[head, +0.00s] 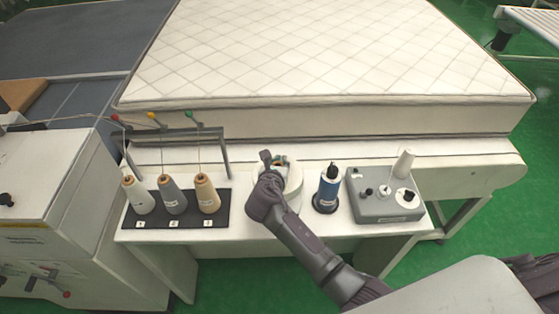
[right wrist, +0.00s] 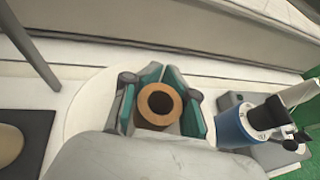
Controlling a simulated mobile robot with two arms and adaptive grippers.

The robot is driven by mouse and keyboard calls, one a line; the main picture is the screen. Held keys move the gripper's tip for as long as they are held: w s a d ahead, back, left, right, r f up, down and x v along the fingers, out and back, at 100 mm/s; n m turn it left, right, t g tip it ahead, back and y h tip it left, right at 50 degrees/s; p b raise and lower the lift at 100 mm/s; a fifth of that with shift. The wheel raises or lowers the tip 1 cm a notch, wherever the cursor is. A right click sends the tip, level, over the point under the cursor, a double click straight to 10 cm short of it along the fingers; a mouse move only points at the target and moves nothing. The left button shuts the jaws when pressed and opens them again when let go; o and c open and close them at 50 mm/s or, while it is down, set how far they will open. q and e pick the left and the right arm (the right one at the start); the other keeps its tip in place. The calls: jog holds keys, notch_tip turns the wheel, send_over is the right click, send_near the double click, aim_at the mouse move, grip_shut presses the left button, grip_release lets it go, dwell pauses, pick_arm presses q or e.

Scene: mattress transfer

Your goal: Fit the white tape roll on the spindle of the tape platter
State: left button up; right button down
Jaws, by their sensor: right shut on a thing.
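My right gripper (head: 275,163) is low over the white bench, left of the blue spool. In the right wrist view its teal-padded fingers (right wrist: 160,103) are shut on the tape roll (right wrist: 146,108), whose brown ring and dark centre hole face the camera. A pale round platter (right wrist: 82,100) shows around and beneath the fingers; it also shows beside the gripper in the head view (head: 294,184). The spindle is hidden, so I cannot tell whether the roll is around it. My left gripper is not in view.
A blue spool (head: 328,189) stands close to the right of the platter, then a grey box (head: 378,207) with a white cone. Several thread cones (head: 173,198) stand on a black mat at left under a grey rack. The mattress (head: 330,60) lies behind.

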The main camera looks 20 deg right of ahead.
jog(key=shift+f, duration=0.25)
jog(key=shift+r, duration=0.1)
jog(key=shift+r+p, duration=0.2)
jog(key=shift+p, duration=0.2)
jog(key=shift+f+b, duration=0.45)
jog(key=shift+f, duration=0.2)
dwell(1.3)
jog(key=shift+f+b, duration=0.3)
jog(key=shift+f, duration=0.25)
jog(key=shift+d+f+b, duration=0.15)
jog(key=shift+f+b, duration=1.35)
jog(key=shift+f, duration=0.9)
